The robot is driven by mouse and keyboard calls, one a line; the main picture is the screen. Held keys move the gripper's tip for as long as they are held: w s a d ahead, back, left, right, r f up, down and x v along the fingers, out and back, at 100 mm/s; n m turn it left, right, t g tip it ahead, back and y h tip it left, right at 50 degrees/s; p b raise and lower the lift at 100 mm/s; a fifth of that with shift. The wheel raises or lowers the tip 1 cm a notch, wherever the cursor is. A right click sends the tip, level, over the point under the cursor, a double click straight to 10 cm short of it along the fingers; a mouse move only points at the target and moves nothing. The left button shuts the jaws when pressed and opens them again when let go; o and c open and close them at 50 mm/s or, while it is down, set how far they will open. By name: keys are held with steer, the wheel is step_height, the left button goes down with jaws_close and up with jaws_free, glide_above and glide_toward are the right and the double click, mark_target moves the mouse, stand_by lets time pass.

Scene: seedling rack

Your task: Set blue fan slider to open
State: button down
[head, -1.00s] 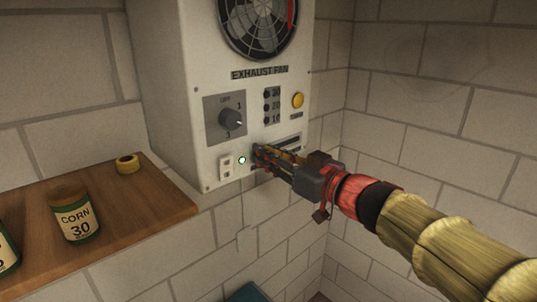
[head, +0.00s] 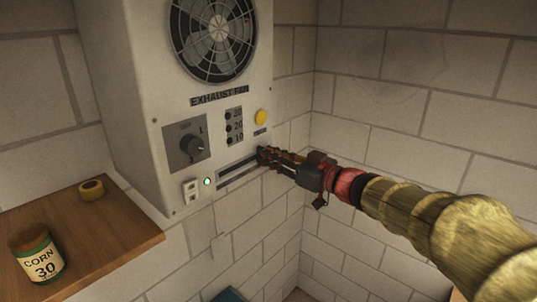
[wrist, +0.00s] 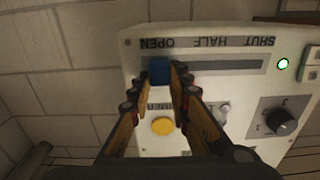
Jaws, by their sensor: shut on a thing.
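The blue slider knob (wrist: 158,70) shows in the wrist view, at the end of its dark slot (wrist: 225,66) by the printed word OPEN (wrist: 158,43). HALF and SHUT are printed further along the slot. My gripper (wrist: 162,80) has a finger on each side of the knob and is shut on it. In the head view my gripper (head: 264,156) is at the right end of the slot (head: 238,172) on the exhaust fan panel, and its fingers hide the knob there.
The panel has a black dial (head: 191,146), a yellow button (head: 261,117), a lit green lamp (head: 208,181) and a white switch (head: 191,189). A wooden shelf (head: 120,222) at left holds a corn can (head: 38,255) and a yellow roll (head: 91,190). Block walls stand close by.

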steer(key=c, duration=1.6)
jaws_free()
steer(key=shift+w+d, duration=0.15)
steer(key=shift+d, duration=0.05)
steer(key=shift+c, duration=0.2)
steer(key=v, duration=1.2)
